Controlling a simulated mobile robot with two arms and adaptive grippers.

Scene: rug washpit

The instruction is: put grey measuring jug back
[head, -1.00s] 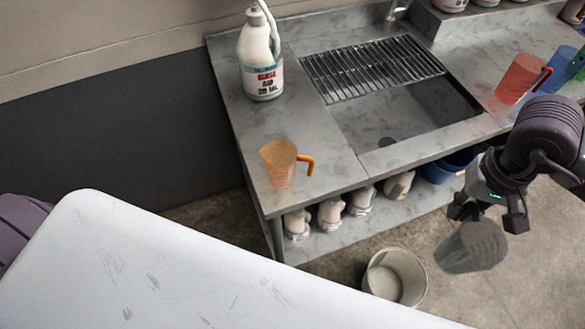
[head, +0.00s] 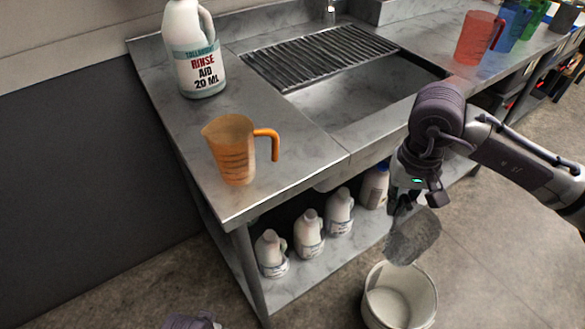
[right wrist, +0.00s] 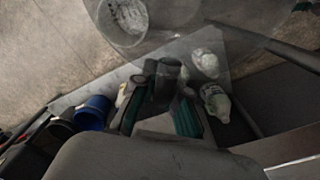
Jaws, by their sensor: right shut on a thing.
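The grey measuring jug (head: 412,237), see-through and tilted, hangs from my right gripper (head: 412,203) in the head view. The gripper is shut on it, and the jug is in the air above a white bucket. In the right wrist view, the fingers (right wrist: 160,105) close around a dark part of the jug, probably its handle, and its clear grey body (right wrist: 245,50) spreads beyond them. An orange measuring jug (head: 230,150) stands upright at the counter's near left corner. A red jug (head: 478,38) and a blue jug (head: 513,22) stand at the far right.
The grey counter (head: 290,150) has a sink (head: 370,95) with a drain rack (head: 315,57). A rinse aid bottle (head: 194,50) stands at the back left. Several white bottles (head: 309,235) line the shelf below. The white bucket (head: 399,296) stands on the floor.

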